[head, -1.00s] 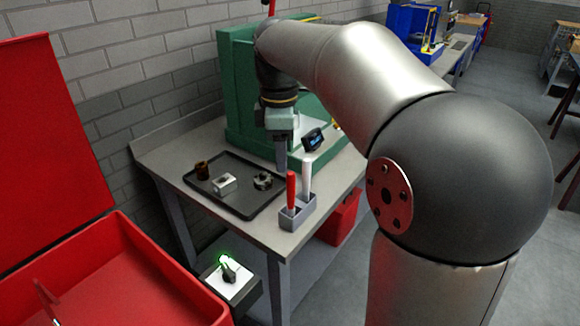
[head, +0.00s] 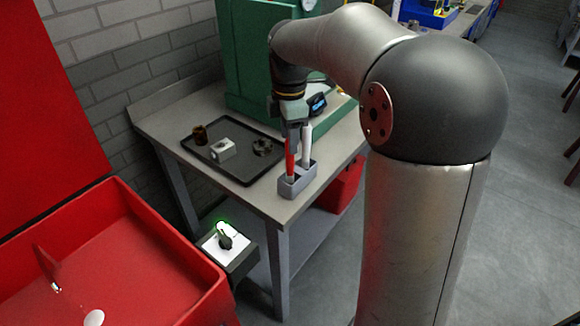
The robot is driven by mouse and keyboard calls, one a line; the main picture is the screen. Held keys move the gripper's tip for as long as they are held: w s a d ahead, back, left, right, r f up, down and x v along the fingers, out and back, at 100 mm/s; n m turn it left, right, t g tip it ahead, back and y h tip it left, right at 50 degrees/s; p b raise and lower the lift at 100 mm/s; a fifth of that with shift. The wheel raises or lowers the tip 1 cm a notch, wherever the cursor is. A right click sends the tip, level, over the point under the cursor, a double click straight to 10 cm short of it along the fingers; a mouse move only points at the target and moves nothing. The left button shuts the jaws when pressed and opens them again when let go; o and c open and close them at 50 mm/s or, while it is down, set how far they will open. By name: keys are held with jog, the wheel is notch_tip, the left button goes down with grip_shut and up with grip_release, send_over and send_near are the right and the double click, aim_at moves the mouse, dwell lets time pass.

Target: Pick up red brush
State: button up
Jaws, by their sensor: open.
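The red brush (head: 290,162) stands upright in a small grey holder (head: 298,184) at the front right corner of the workbench. A white-handled tool (head: 306,145) stands in the same holder just to its right. My gripper (head: 291,136) points down directly over the top of the red brush. Its jaws are open, and the fingers partly overlap the brush's upper end in this view. I cannot tell whether they touch the brush.
A black tray (head: 243,170) with several small metal parts lies left of the holder. A green machine (head: 250,60) stands behind, with a small dark display (head: 317,105) beside my gripper. A red bin (head: 120,265) is at lower left.

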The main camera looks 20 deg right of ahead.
aim_at(289, 159)
jog(key=shift+f+p, duration=0.3)
jog(key=shift+f, duration=2.35)
grip_shut()
